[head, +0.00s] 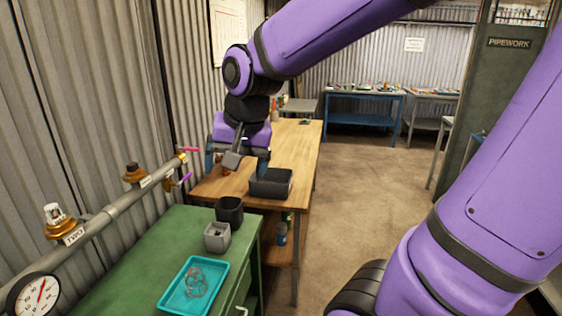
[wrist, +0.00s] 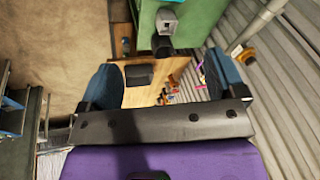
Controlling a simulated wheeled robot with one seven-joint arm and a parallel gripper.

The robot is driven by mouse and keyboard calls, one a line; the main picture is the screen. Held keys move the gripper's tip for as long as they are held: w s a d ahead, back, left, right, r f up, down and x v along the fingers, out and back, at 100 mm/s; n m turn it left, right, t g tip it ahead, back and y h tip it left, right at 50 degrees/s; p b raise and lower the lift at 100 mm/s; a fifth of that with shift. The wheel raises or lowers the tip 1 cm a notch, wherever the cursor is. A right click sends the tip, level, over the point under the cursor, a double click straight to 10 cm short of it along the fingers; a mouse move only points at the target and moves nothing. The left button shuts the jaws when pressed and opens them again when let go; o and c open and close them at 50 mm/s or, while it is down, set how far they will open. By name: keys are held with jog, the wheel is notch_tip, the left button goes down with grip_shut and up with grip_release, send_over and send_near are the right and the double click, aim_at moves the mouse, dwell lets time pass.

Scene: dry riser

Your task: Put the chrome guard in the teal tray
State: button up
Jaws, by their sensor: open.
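The teal tray (head: 171,299) lies on the green cabinet at the bottom of the head view, with thin looped grey and reddish pieces in it. A sliver of it shows at the top edge of the wrist view. I cannot pick out the chrome guard for certain in either view. My gripper (head: 237,158) is at the far left part of the wooden bench in the head view, pointing down. In the wrist view its blue fingers stand wide apart, and my gripper (wrist: 163,80) is open with nothing visibly held. Small orange and dark items (wrist: 170,93) show beyond the fingers.
A black bin (head: 271,184) sits on the wooden bench (head: 298,148). A dark cup (head: 229,209) and a grey box (head: 217,237) stand on the green cabinet (head: 130,262) behind the tray. A pipe (head: 108,212) with valves and a gauge (head: 36,295) runs along the left wall.

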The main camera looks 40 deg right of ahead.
jog(key=s+d+r+n+t, duration=0.1)
jog(key=s+r+n, duration=0.2)
jog(key=s+n, duration=0.3)
jog(key=shift+s+r+n+h, duration=0.3)
jog(key=shift+s+r, duration=0.05)
jog(key=shift+s, duration=2.25)
jog(key=shift+d, duration=0.1)
